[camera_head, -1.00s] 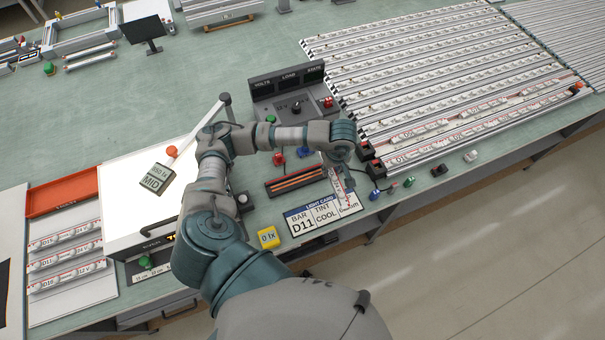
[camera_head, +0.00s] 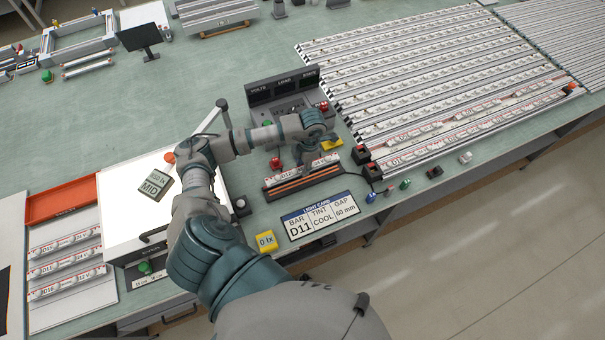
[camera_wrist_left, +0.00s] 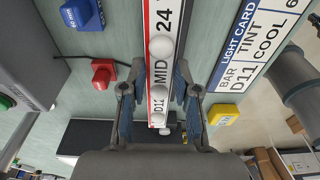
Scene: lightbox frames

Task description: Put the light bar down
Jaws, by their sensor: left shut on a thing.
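A slim light bar (camera_head: 282,178) with red and white markings is held over the dark cradle with orange strips (camera_head: 303,181) in the head view. I cannot tell whether it touches the cradle. The light card (camera_head: 321,215) reads BAR D11, TINT COOL, GAP 60 mm. My right gripper is not in view.
A grey meter console (camera_head: 285,88) stands behind the cradle. A red plug (camera_head: 276,163), a yellow 0 lx block (camera_head: 266,241) and a white-topped box (camera_head: 140,200) are close by. Rows of light bars (camera_head: 430,75) fill the right.

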